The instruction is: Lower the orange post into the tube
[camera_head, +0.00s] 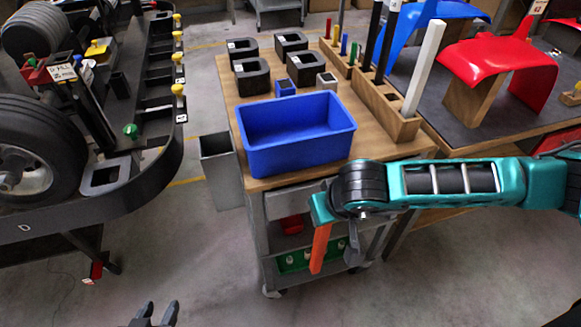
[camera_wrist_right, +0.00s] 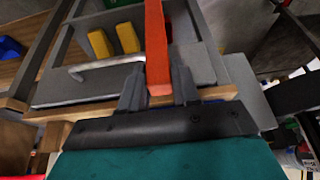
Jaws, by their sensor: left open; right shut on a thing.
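The orange post (camera_head: 320,250) hangs down, slightly tilted, in front of the cart in the head view. My right gripper (camera_head: 322,208) is shut on its upper part, and the post's lower end is free in the air. In the right wrist view the orange post (camera_wrist_right: 157,40) runs between the two dark fingers of the right gripper (camera_wrist_right: 158,80). A grey, open-topped square tube (camera_head: 218,175) stands at the cart's left side, apart from the post and to its left. My left gripper (camera_head: 157,313) is open and empty at the bottom edge, partly cut off.
A blue bin (camera_head: 298,140) sits on the wooden cart top (camera_head: 262,184) with black blocks behind it. A wooden rack (camera_head: 398,128) holds upright posts at the right. The kart (camera_head: 130,195) stands at the left.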

